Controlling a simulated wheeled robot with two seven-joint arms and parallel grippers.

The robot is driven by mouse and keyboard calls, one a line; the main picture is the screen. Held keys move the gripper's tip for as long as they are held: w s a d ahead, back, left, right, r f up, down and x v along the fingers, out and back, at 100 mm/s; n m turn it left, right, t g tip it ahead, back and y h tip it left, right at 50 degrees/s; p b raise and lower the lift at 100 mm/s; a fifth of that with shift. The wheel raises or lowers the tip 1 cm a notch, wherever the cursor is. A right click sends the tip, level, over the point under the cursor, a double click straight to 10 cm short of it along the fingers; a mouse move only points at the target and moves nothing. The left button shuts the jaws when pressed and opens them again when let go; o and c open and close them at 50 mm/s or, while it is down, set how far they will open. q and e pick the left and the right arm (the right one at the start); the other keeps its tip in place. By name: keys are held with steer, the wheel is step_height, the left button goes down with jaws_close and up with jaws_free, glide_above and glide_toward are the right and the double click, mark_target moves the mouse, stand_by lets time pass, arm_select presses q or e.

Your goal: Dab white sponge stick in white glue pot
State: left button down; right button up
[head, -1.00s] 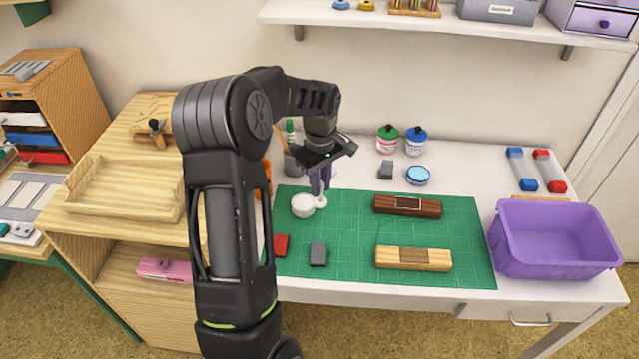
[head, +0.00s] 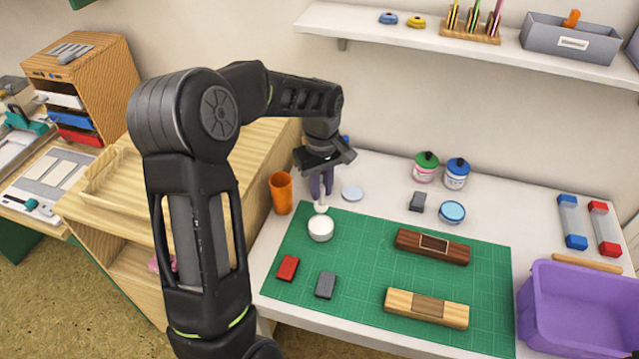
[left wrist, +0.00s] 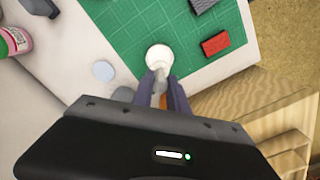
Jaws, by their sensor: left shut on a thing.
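The white glue pot (head: 320,231) stands open at the left back of the green mat; it also shows in the left wrist view (left wrist: 159,56). My left gripper (head: 321,186) points down just behind and above the pot. It is shut on the white sponge stick (head: 321,208), which hangs roughly upright. In the left wrist view the stick (left wrist: 161,74) reaches from between the fingers to the pot's near rim. I cannot tell whether its tip touches the glue. My right gripper is not in view.
A pale round lid (head: 352,193) lies behind the pot. An orange cup (head: 281,192) stands to the left. Red (head: 288,268) and grey (head: 325,285) blocks lie in front on the green mat (head: 360,270). Two wooden stamps lie to the right. A purple bin (head: 570,305) is at far right.

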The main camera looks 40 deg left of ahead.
mark_target(321, 204)
arm_select(q)
steer(key=shift+f+b, duration=2.05)
steer(key=shift+f, duration=1)
steer(key=shift+f+b, duration=0.45)
steer(key=shift+f, duration=0.1)
stand_by(0.3)
steer(key=shift+r, duration=0.1)
steer(key=shift+r+p, duration=2.4)
steer(key=shift+r, duration=1.1)
